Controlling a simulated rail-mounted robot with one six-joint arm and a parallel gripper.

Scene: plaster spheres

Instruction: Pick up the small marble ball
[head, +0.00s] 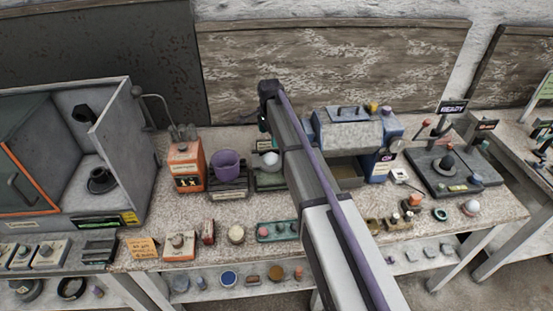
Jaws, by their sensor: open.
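A pale grey-white ball (270,160) rests on a dark green stand (268,181) on the bench, just left of my arm. Another small ball, white with a pinkish tint (472,207), lies at the right front of the bench. I cannot tell from the surface which one is marble. My arm crosses the view from the bottom right, and my gripper (264,121) is at its far end, small and dark, seemingly above and behind the pale ball. It is open, with no object visible in it; its fingertips are hard to make out.
A purple pot (226,163) and an orange box (186,166) stand left of the pale ball. A blue-grey machine (345,135) stands behind my arm. A dark board with a black ball (447,163) is at the right. Small items line the front edge; a grey cabinet (130,140) stands left.

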